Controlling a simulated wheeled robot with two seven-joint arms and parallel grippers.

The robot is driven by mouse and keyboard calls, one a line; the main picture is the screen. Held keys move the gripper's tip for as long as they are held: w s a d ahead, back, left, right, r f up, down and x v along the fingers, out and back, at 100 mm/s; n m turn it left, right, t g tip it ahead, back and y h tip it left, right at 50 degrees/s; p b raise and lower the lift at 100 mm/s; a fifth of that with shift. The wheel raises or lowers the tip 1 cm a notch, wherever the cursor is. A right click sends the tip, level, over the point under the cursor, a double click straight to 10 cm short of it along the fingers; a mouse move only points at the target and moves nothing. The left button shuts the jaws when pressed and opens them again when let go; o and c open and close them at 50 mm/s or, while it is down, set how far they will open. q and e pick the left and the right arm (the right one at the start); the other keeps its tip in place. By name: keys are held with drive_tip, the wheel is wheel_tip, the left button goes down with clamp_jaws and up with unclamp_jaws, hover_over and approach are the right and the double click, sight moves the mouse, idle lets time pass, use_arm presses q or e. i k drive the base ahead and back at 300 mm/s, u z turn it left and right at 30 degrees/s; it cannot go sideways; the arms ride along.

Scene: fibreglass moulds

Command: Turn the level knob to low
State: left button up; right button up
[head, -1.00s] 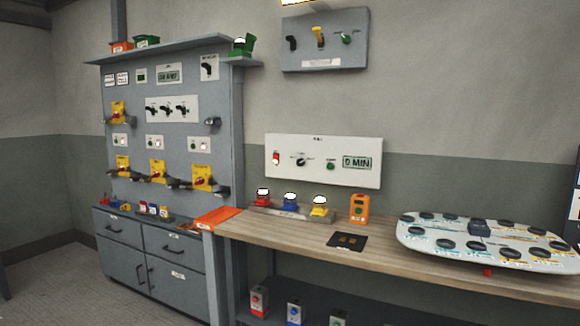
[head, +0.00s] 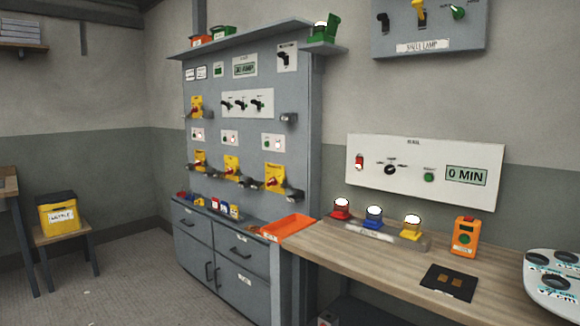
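A white control panel (head: 425,150) hangs on the wall above the workbench. It carries a black rotary knob (head: 390,169) with small labels around it that are too small to read. Left of it is a red switch (head: 359,162); right of it are a green button (head: 429,177) and a display (head: 466,176) reading 0 MIN. I cannot tell from the labels which knob is the level knob. Neither of my grippers is in view.
A wooden workbench (head: 380,275) runs below the panel, with red, blue and yellow lamps, an orange device (head: 465,238) and a black pad (head: 448,283). A grey switch cabinet (head: 275,110) stands left. Open floor (head: 130,285) lies at lower left.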

sight(390, 169)
drive_tip(key=u, duration=0.5)
drive_tip(key=i, duration=1.6)
drive_tip(key=z, duration=0.8)
drive_tip(key=i, duration=0.95)
drive_tip(key=z, duration=0.75)
